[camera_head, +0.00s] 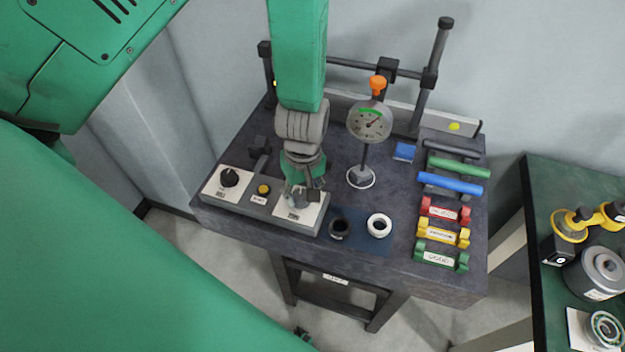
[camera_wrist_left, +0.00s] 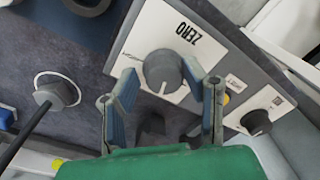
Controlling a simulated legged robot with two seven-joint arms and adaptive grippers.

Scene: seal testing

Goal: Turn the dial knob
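The grey dial knob (camera_wrist_left: 162,71) sits on a white plate (camera_wrist_left: 150,35) marked ZERO in the left wrist view. It has a pale pointer line. My left gripper (camera_wrist_left: 160,79) is open, with one finger on each side of the knob and gaps visible between fingers and knob. In the head view the left gripper (camera_head: 302,190) hangs over the right end of the grey control box (camera_head: 258,210), partly covering the knob (camera_head: 296,200). A black knob (camera_head: 229,177) is on the box's left end. My right gripper is not in view.
A yellow button (camera_head: 263,189) lies between the two knobs. A round dial gauge (camera_head: 369,122) stands behind on the dark table (camera_head: 390,262). Black ring (camera_head: 340,228) and white ring (camera_head: 379,225) lie right of the box. Coloured holders (camera_head: 443,209) fill the table's right side.

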